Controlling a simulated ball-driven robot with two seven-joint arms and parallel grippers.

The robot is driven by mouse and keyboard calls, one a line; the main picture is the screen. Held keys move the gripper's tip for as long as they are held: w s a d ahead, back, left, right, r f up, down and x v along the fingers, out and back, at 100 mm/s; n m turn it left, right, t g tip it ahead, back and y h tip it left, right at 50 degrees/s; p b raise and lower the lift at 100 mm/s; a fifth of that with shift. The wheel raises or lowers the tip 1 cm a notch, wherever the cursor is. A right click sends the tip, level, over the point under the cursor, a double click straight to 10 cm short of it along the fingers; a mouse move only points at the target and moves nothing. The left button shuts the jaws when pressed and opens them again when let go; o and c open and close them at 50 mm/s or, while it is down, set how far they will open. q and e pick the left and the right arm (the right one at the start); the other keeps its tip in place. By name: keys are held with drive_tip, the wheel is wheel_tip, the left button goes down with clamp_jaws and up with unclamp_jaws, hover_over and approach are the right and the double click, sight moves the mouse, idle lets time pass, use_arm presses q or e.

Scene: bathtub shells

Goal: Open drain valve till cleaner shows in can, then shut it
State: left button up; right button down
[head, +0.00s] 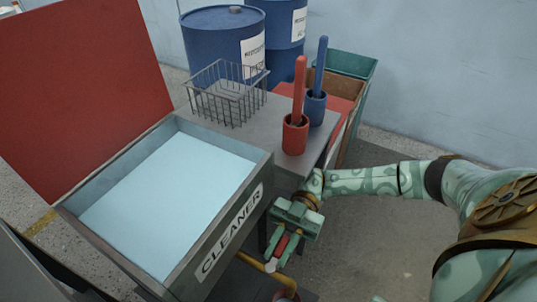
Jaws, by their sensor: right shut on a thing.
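The grey tank (262,200) marked CLEANER holds pale blue liquid (170,200) and fills the left of the head view. A yellow pipe (249,262) comes out low at its front. My right gripper (278,250) points down beside the tank's front and is shut on a red handle (281,244), which looks like the drain valve's. A pale metal piece (271,265) shows just below it. A reddish can (286,294) shows only in part at the bottom edge; I cannot tell whether anything is in it. My left gripper is not in view.
A grey bench (262,133) behind the tank bears a wire basket (228,92), a red cup (295,135) and a blue cup (315,107), each with a handled tool. Blue drums (222,40) stand behind. A red lid (75,90) stands raised at left. Floor at right is clear.

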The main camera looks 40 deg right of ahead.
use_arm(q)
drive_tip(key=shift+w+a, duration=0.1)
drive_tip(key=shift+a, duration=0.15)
use_arm(e)
drive_tip(key=c, duration=1.3)
unclamp_jaws()
drive_tip(key=b+v, duration=0.1)
drive_tip(key=v, duration=0.6)
drive_tip(key=shift+a+f, duration=0.1)
drive_tip(key=shift+f, duration=0.05)
drive_tip(key=shift+w+d+b, duration=0.15)
drive_tip(key=shift+d+b, duration=0.1)
drive_tip(key=shift+b, duration=0.05)
drive_tip(key=shift+d, duration=0.1)
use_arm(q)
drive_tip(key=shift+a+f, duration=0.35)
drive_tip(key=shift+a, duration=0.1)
